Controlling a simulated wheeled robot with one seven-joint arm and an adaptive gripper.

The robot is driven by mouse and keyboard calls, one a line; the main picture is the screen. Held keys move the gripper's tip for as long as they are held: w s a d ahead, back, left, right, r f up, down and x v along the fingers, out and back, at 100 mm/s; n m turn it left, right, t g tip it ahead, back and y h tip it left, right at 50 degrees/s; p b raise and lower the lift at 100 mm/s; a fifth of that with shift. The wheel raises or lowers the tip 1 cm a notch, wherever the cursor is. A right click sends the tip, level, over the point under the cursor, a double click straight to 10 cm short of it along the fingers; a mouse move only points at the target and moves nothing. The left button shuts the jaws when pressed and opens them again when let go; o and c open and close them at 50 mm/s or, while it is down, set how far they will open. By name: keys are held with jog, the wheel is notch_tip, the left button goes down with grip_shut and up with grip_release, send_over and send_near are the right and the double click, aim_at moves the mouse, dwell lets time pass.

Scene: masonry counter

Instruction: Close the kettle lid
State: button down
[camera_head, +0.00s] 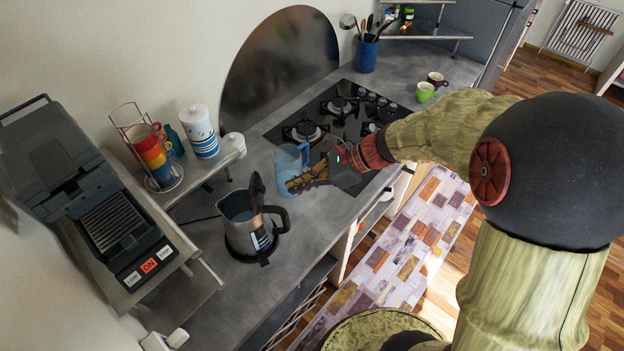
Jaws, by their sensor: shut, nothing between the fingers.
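The kettle (243,232) stands upright on the grey counter, left of the picture's middle. It has a steel body, a dark rim and a dark handle on its right side. Its black lid (257,188) stands raised at the far side of the opening, so the kettle is open and its inside shows. My gripper (291,186) is shut and empty. It is to the right of and beyond the kettle, in front of a blue clear jug, and looks apart from the lid. Whether it touches the jug I cannot tell.
The blue jug (284,162) stands close behind my gripper. A black gas hob (340,107) lies beyond it. The counter (312,233) right of the kettle is clear.

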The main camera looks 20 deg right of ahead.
send_near(261, 195)
jog(key=shift+s+a+f, duration=0.1)
jog(key=shift+a+f, duration=0.35)
jog(key=shift+a, duration=0.25)
jog(key=shift+s+a+f, duration=0.1)
jog(key=shift+a+f, duration=0.35)
jog(key=shift+a, duration=0.25)
jog(key=shift+a+r+p, duration=0.1)
jog(key=shift+r+p, duration=0.05)
jog(key=shift+p, duration=0.25)
jog(key=shift+w+r+p, duration=0.1)
jog(key=shift+p, duration=0.2)
jog(key=shift+a+h, duration=0.15)
jog(key=shift+h, duration=0.15)
